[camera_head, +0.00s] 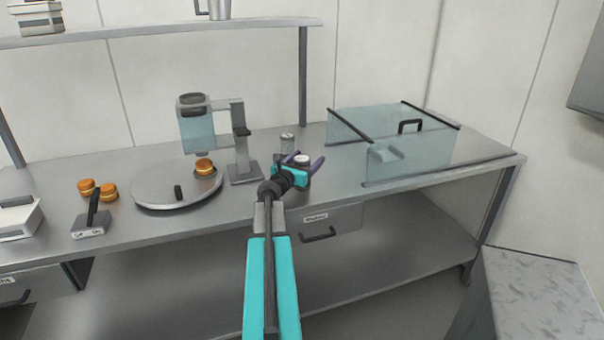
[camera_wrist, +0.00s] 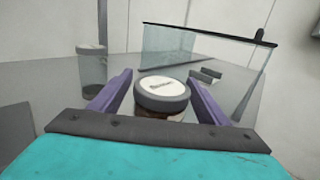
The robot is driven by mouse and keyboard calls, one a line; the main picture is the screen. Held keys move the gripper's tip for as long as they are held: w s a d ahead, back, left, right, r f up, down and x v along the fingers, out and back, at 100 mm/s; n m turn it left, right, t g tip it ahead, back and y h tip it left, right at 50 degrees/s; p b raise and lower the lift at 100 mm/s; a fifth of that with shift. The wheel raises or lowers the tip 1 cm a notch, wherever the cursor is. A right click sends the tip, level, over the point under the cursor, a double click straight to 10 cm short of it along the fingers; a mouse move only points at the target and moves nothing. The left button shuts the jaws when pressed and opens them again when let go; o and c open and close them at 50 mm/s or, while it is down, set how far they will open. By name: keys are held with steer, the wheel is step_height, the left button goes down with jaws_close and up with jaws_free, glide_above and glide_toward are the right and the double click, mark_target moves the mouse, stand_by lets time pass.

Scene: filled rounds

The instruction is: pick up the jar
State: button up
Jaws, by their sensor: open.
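My gripper (camera_head: 303,165) is open, with one finger to either side of the jar. In the wrist view my gripper (camera_wrist: 161,92) shows a gap between the left finger and the lid; the right finger is close to the lid. I cannot tell whether it touches.
Another lidded container (camera_head: 287,143) stands just behind; it shows at the left in the wrist view (camera_wrist: 92,65). A glass case (camera_head: 420,150) stands to the right. A dispenser stand (camera_head: 243,150) and a round steel turntable (camera_head: 150,190) with a burger bun (camera_head: 204,167) are to the left.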

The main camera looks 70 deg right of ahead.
steer(key=shift+c, duration=0.4)
steer(key=c, duration=1.2)
steer(key=shift+r, duration=0.1)
step_height(320, 180, up, 10)
stand_by(0.4)
